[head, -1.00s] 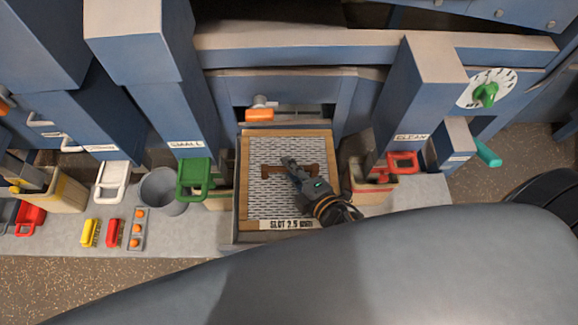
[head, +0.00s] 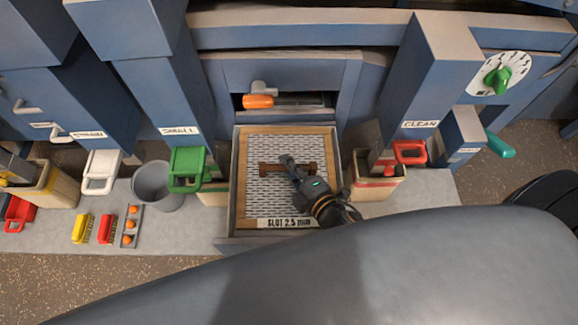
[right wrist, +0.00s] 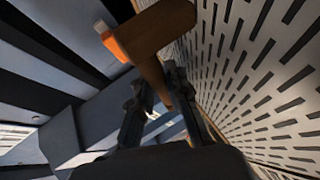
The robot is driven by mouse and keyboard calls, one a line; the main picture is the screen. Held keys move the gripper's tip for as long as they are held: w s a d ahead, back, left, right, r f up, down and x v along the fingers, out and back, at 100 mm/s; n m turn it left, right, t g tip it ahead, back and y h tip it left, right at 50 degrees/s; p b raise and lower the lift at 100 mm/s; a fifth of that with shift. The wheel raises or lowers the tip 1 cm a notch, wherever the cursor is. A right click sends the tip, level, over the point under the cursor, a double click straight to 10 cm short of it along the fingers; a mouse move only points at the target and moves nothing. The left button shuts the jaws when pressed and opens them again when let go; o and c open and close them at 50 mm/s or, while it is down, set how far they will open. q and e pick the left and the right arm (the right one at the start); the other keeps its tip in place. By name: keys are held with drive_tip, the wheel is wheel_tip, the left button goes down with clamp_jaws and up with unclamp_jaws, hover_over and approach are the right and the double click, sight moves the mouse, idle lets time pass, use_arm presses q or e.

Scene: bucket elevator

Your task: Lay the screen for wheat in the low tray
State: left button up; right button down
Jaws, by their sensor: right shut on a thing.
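The slotted screen (head: 285,190), with a wooden frame, a brown handle and a label reading "SLOT 2.5 mm", lies roughly flat within the outline of the low grey tray (head: 234,239). I cannot tell whether it touches the tray floor. My right gripper (head: 287,165) is shut on the screen's brown handle. In the right wrist view, the fingers (right wrist: 155,95) close around the handle (right wrist: 160,35), with the slotted sheet (right wrist: 260,80) on the right. My left gripper is not in view.
An orange-handled lever (head: 258,101) sits behind the tray. A green-handled bin (head: 187,170) and a grey bucket (head: 157,186) stand to the left, a red-handled bin (head: 378,187) close on the right. Brushes (head: 106,229) lie front left. Blue machine posts flank the tray.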

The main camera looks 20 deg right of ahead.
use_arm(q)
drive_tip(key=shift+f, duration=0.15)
use_arm(e)
drive_tip(key=shift+s+f, duration=0.3)
drive_tip(key=shift+f, duration=0.4)
drive_tip(key=c, duration=1.2)
unclamp_jaws()
drive_tip(key=shift+a, duration=0.1)
drive_tip(key=shift+s+f, duration=0.15)
drive_tip(key=shift+f, duration=0.05)
drive_tip(key=shift+s+r+g, duration=0.25)
drive_tip(key=shift+s+g, duration=0.05)
drive_tip(key=shift+s, duration=0.35)
drive_tip(key=v, duration=1)
drive_tip(key=shift+s+d+r, duration=0.15)
drive_tip(key=shift+d+r, duration=0.05)
drive_tip(key=shift+r, duration=0.25)
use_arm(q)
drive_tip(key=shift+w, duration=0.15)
